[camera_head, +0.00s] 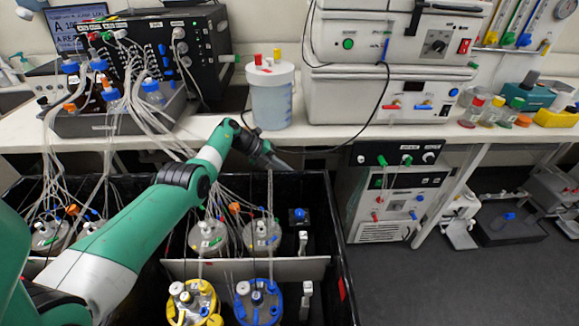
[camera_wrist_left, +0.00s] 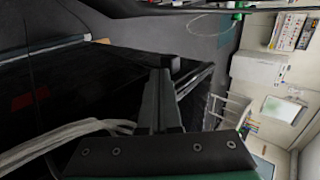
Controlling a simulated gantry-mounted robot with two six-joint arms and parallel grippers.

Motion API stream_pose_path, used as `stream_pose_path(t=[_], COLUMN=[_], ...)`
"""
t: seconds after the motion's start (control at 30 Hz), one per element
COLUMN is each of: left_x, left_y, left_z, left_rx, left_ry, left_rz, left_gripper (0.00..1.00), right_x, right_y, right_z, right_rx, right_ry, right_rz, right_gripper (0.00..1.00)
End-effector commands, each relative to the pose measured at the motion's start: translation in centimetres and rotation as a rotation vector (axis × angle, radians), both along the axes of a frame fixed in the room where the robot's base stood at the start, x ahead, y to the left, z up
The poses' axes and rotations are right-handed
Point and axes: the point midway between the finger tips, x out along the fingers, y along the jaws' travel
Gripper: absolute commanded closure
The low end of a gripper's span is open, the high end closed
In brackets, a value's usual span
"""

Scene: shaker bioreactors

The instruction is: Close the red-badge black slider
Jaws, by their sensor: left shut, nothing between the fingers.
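A red badge (camera_head: 342,288) shows on the black right-hand wall (camera_head: 322,215) of the large black box in the head view. A red patch on a black surface (camera_wrist_left: 30,100) shows at the left of the left wrist view. I cannot tell where the slider itself begins or ends. My left gripper (camera_head: 280,163) is over the back edge of the box, above and well behind the badge. Its fingers (camera_wrist_left: 168,75) are shut and empty in the left wrist view. My right gripper is not in view.
Several vessels with tubes stand in the box, including yellow-topped (camera_head: 192,302) and blue-topped (camera_head: 258,302) ones. A white bench (camera_head: 215,138) runs behind, with a white-lidded container (camera_head: 271,95) near my arm. Pale tubes (camera_wrist_left: 70,135) pass near the gripper.

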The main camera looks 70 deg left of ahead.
Motion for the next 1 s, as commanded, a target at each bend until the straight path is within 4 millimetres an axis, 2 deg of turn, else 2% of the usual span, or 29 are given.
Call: stream_pose_path(t=[0.03,0.07,0.1,0.2,0.37,0.6,1.0], left_x=[-0.7,-1.1,-1.7,-3.5,-6.1,-7.8,-7.7], left_y=[0.2,0.3,0.6,1.3,2.2,2.8,2.7], left_z=[0.7,0.7,1.9,3.8,5.9,7.1,7.0], left_rx=[-0.002,-0.003,0.001,0.002,0.001,0.000,0.000], left_ry=[0.001,0.001,-0.001,-0.002,-0.001,-0.002,-0.002], left_rz=[0.001,-0.002,-0.003,-0.001,-0.003,-0.005,-0.008], left_gripper=[1.00,1.00,1.00,1.00,1.00,1.00,1.00], right_x=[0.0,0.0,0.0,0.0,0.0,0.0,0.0], right_y=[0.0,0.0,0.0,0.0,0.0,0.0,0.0], right_z=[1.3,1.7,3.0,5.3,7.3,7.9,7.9], right_rx=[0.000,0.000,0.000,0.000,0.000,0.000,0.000], right_ry=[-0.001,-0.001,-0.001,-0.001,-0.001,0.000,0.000], right_rz=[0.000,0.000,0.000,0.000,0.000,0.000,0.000], right_gripper=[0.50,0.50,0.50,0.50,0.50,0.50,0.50])
